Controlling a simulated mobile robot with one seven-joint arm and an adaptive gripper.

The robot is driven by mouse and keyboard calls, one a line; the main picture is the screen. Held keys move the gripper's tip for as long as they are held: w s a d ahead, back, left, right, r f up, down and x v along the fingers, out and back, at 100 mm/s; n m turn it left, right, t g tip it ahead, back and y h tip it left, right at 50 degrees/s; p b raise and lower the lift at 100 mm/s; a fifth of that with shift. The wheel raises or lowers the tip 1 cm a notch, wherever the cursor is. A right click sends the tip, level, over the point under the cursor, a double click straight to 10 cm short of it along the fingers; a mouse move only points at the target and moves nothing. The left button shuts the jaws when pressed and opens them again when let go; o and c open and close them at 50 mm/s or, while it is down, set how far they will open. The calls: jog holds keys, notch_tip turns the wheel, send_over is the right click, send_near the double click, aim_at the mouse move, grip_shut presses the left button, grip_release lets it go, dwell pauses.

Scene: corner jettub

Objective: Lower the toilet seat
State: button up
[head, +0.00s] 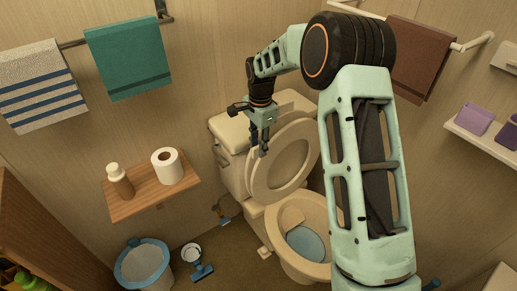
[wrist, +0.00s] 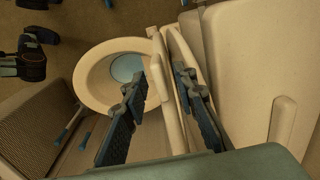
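The cream toilet seat (head: 259,182) stands raised, leaning back toward the tank (head: 233,142), above the open bowl (head: 284,222) with blue water. My gripper (head: 264,150) points down at the upper left edge of the raised seat. In the wrist view my gripper (wrist: 162,80) has its two dark fingers spread apart. The upright edge of the seat (wrist: 164,108) runs between them, with the left finger on the bowl side. I cannot tell whether either finger touches it. The bowl also shows in the wrist view (wrist: 88,82). My arm hides the right side of the toilet in the head view.
A wooden shelf (head: 146,200) with a bottle (head: 121,182) and a paper roll (head: 167,167) is on the left wall. A bin (head: 143,265) and a blue-and-white item (head: 195,258) stand on the floor left of the toilet. Towels hang above.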

jog(key=shift+f, duration=0.65)
grip_shut()
